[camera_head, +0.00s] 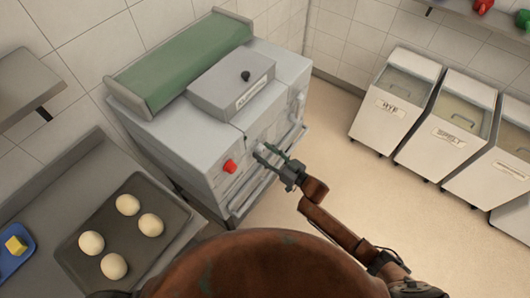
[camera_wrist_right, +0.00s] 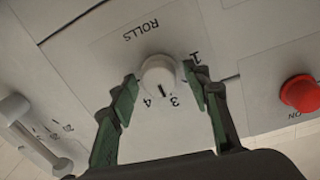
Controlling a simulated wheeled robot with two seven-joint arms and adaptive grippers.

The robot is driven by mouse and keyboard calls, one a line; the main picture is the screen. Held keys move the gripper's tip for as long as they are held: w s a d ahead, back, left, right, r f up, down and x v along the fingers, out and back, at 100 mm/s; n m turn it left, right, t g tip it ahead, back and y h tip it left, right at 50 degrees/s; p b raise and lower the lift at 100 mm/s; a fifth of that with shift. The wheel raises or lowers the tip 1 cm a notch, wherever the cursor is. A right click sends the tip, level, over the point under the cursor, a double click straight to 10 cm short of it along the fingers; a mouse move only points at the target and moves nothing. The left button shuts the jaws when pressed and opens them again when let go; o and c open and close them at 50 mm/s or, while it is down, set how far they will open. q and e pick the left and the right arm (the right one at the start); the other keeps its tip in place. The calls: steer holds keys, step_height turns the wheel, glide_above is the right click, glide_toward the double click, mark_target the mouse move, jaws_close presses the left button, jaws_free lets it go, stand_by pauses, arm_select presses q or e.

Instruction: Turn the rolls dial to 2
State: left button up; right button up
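The 1 also shows; the 2 is not visible, and the right-hand finger covers part of the scale. My right gripper (camera_wrist_right: 160,82) is open, with one green finger on each side of the dial and a narrow gap seeming to show at each side. My left gripper is not in view.
A tray (camera_head: 68,250) of dough balls lies at left. Wheeled bins (camera_head: 392,112) stand at right, with open floor between.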

steer(key=c, duration=1)
steer(key=n+b, duration=0.1)
steer(key=n, duration=0.3)
steer(key=shift+f+n, duration=0.15)
steer(key=shift+n, duration=0.15)
steer(key=shift+n+y+b, duration=0.3)
steer(key=shift+n+b, duration=0.5)
steer(key=shift+n, duration=1.3)
steer(key=o, duration=1.2)
steer(key=shift+c, duration=0.2)
